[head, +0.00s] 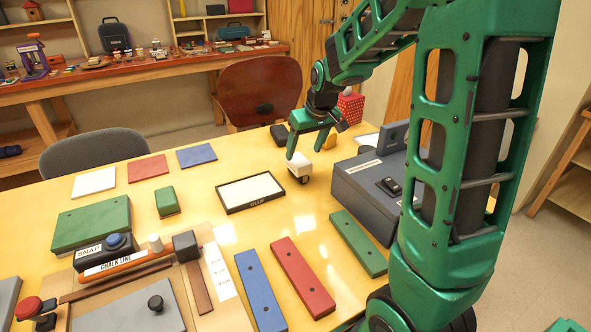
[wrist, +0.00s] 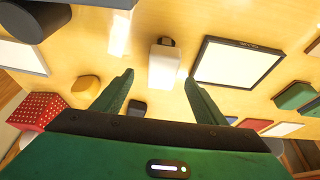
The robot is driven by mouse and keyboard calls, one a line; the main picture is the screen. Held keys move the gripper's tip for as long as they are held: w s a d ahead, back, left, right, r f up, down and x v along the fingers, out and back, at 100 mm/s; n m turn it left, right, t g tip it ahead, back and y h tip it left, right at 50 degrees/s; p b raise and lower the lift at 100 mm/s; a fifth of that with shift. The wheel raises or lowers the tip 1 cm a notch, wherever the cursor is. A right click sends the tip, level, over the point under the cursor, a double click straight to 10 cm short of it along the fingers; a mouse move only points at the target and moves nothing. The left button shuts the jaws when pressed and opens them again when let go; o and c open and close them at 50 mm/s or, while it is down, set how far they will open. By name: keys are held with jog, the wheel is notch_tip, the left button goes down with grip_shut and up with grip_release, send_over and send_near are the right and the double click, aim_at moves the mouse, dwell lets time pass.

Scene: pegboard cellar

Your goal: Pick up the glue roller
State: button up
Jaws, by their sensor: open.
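The glue roller, a small white block with a dark wheel at its lower end, stands on the yellow table beside the glue tray (head: 229,205) in the head view (head: 301,168). In the wrist view the glue roller (wrist: 163,68) shows between and slightly beyond the fingertips, its dark wheel at the far end. My gripper (head: 307,149) is open and empty, directly above and close to the roller. In the wrist view my gripper (wrist: 159,78) has one green finger on each side, with gaps to the roller. I cannot tell the exact height left between them.
A grey box (head: 367,190) stands close at the right. The white-topped tray also shows in the wrist view (wrist: 237,63). A yellow piece (head: 329,143) and a black piece (head: 279,135) lie behind. Blue (head: 260,290), red (head: 302,276) and green (head: 357,243) bars lie in front.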

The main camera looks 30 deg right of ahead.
aim_at(297, 158)
jog(key=shift+w+a+x, duration=0.1)
jog(key=shift+a+x, duration=0.05)
jog(key=shift+x, duration=1.45)
jog(key=shift+w+a+x, duration=0.1)
jog(key=shift+w+x, duration=0.05)
jog(key=shift+x, duration=1.5)
jog(key=shift+r, duration=0.1)
jog(key=c, duration=1.3)
jog(key=shift+c, duration=0.2)
jog(key=shift+r, duration=0.1)
jog(key=shift+w+r, duration=0.1)
jog(key=shift+r, duration=0.4)
jog(key=r, duration=0.2)
jog(key=a+r, duration=0.1)
jog(key=shift+w+r, duration=0.25)
jog(key=shift+r, duration=0.1)
jog(key=w+a+r, duration=0.4)
jog(key=a, duration=0.1)
jog(key=w+a+r, duration=0.2)
jog(key=a, duration=0.1)
jog(key=shift+w+a+r, duration=0.15)
jog(key=shift+a, duration=0.05)
